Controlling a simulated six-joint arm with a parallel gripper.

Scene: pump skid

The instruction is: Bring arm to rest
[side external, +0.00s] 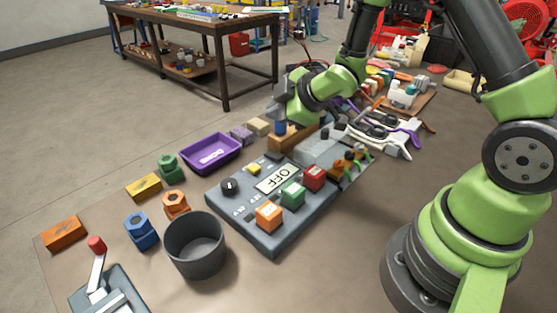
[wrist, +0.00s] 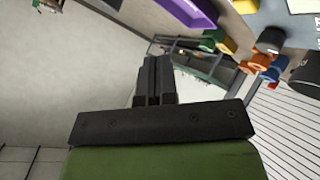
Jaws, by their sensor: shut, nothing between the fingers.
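My gripper (wrist: 153,65) is shut in the wrist view, its two dark fingers together with nothing between them. It points out over the floor, with the worktop's objects upside down along the upper right. In the side external view my green arm reaches over the back of the worktop. The fingers are hard to make out in that view.
A purple tray (side external: 211,153), a dark grey bin (side external: 195,246) and coloured nuts and blocks stand left of the panel. Pliers (side external: 382,130) and other tools lie right of the wrist. A wooden bench (side external: 200,25) stands behind, across open floor.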

